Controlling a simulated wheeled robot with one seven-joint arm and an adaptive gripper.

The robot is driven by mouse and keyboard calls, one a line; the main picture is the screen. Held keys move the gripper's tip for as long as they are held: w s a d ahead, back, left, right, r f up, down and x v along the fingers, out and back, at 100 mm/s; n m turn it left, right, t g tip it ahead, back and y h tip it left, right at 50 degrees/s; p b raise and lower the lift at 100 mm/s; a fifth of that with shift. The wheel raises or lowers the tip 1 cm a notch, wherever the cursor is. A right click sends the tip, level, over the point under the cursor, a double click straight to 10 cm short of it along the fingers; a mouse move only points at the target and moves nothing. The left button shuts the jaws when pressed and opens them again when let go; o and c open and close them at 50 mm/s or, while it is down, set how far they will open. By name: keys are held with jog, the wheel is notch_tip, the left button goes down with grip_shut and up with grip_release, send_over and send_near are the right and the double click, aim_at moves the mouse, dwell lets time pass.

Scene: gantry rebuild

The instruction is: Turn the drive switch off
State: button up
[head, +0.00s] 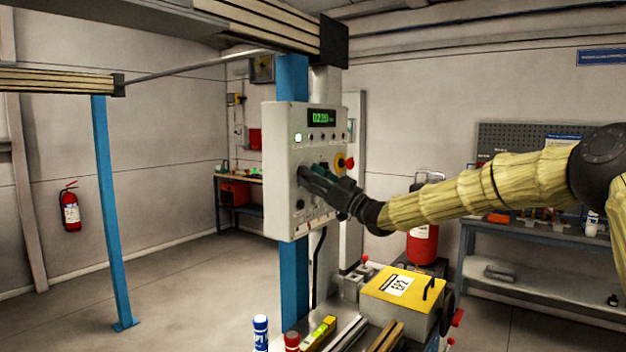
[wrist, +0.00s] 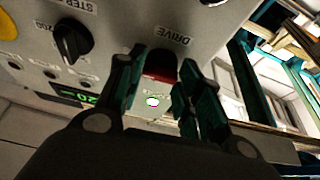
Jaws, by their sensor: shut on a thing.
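The drive switch (wrist: 163,62) is a dark knob under the printed word DRIVE in the wrist view, with a red strip on its near side. My gripper (wrist: 161,72) has its two green-padded fingers on either side of the knob and is shut on it. In the head view my gripper (head: 308,176) reaches the face of the grey control panel (head: 280,215) from the right and hides the switch there. The knob's exact angle is hard to read. A small lit white lamp (head: 298,138) and a green display (head: 321,118) show on the panel.
A red stop button (head: 349,163) on yellow sits close to my gripper at right. A black STEP knob (wrist: 72,40) is beside the drive switch in the wrist view. The panel hangs on a blue post (head: 294,280). A yellow-topped box (head: 402,284) stands below my arm.

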jog(key=shift+w+d+r+n+g+h+b, duration=0.15)
jog(key=shift+n+g+b, duration=1.5)
jog(key=shift+n, duration=1.95)
jog(key=shift+w+r+n+g+h+b, duration=0.15)
jog(key=shift+n+g+b, duration=1)
jog(key=shift+n+b, duration=1.7)
jog(key=shift+d+r+n+g+h+b, duration=0.15)
jog(key=shift+n+g+b, duration=1.15)
jog(key=shift+n, duration=3.05)
jog(key=o, duration=1)
jog(key=v, duration=1.2)
jog(key=shift+w, duration=0.2)
